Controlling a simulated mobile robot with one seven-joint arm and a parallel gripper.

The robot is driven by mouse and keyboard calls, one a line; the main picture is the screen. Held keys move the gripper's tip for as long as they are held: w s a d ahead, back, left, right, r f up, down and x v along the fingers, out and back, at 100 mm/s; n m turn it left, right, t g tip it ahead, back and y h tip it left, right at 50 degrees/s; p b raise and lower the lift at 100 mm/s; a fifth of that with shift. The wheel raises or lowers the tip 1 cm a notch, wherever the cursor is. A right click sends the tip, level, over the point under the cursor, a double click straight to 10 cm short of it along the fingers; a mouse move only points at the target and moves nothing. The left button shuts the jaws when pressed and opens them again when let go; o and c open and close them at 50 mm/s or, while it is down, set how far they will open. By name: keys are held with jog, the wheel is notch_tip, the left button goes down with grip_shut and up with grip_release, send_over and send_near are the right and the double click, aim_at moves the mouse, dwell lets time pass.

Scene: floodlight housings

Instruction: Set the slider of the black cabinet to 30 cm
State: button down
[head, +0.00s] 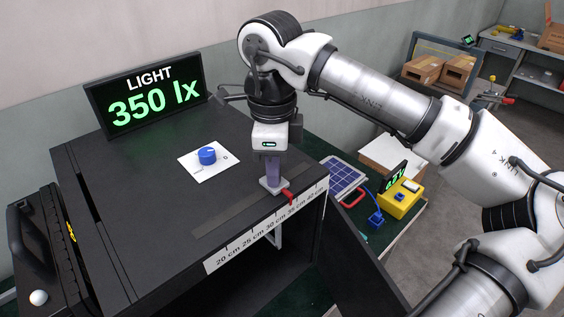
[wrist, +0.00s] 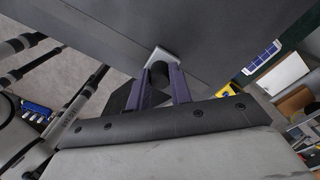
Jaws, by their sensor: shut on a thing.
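The black cabinet (head: 140,215) fills the left and middle of the head view. Its white scale strip (head: 257,237) along the front top edge reads 20 to 40 cm. The slider (head: 274,186), a pale grey block with a red pointer (head: 291,196), stands in a dark slot near the right end. The pointer is close to the 35 cm label; its exact reading is hard to tell. My gripper (head: 272,176) reaches down from above and is shut on the slider. The wrist view shows its two purple fingers on either side of the grey slider piece (wrist: 159,56).
A display (head: 147,95) reading LIGHT 350 lx stands at the cabinet's back. A blue knob (head: 207,156) on a white plate sits left of my gripper. The slot (head: 225,220) is clear to the left. A solar panel (head: 343,175) and yellow device (head: 402,200) lie to the right.

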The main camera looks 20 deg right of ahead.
aim_at(260, 195)
jog(key=a, duration=0.1)
jog(key=s+a, duration=0.1)
jog(key=a, duration=0.1)
jog(key=shift+a+b, duration=0.1)
jog(key=shift+b, duration=0.2)
jog(key=c, duration=1.3)
grip_release()
jog(key=shift+o, duration=0.2)
notch_tip(260, 195, up, 14)
jog(key=p, duration=0.3)
